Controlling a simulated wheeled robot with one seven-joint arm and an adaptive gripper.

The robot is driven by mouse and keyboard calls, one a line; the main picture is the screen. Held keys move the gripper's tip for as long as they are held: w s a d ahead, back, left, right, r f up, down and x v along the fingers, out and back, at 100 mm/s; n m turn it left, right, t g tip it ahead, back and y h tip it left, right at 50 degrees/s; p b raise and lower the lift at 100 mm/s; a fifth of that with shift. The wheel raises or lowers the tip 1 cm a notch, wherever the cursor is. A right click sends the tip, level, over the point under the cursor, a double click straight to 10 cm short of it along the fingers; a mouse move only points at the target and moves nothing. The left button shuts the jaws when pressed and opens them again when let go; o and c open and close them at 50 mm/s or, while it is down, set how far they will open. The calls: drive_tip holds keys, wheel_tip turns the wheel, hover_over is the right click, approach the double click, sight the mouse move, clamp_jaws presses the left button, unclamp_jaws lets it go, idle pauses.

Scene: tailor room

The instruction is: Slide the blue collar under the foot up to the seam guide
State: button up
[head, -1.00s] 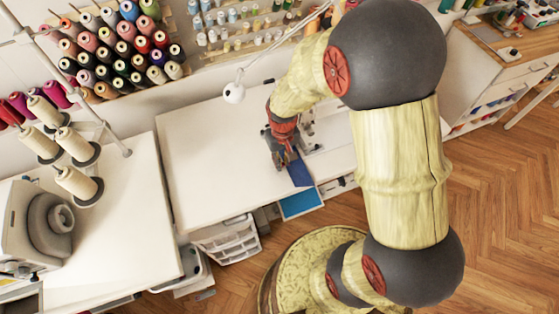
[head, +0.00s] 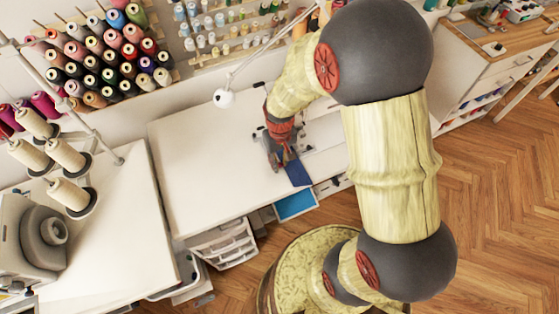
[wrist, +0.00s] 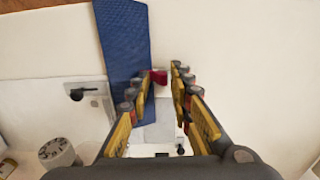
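The blue collar (head: 298,173) lies flat on the white table near its front edge. In the wrist view the collar (wrist: 124,42) runs from the top edge down to the left finger, which partly covers it. My gripper (head: 284,158) is at the collar's far end, low over the table. In the wrist view my gripper (wrist: 155,95) has its two yellow fingers apart, with the collar by the left one. A small red block (wrist: 158,76) shows between the fingertips; I cannot tell if it is the seam guide. The sewing machine (head: 312,137) is largely hidden by my arm. I cannot make out the foot.
A blue-lined open drawer (head: 296,204) is below the table's front edge. A lamp with a white ball head (head: 223,98) reaches over the table. The table's left half (head: 195,160) is clear. Thread cones (head: 68,194) and another machine (head: 35,240) stand at left.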

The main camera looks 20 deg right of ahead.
drive_tip(key=shift+o, duration=1.3)
wheel_tip(320, 180, up, 12)
drive_tip(key=s+a+r+t, duration=0.1)
drive_tip(key=s+r+t, duration=0.1)
drive_tip(key=s+r, duration=0.5)
drive_tip(key=s+a+r+t, duration=0.1)
drive_tip(key=s+r+t, duration=0.2)
drive_tip(key=r, duration=0.9)
drive_tip(key=s, duration=0.3)
drive_tip(key=shift+s+t, duration=0.3)
drive_tip(key=shift+s, duration=0.1)
drive_tip(key=shift+a, duration=0.1)
drive_tip(key=shift+c, duration=0.4)
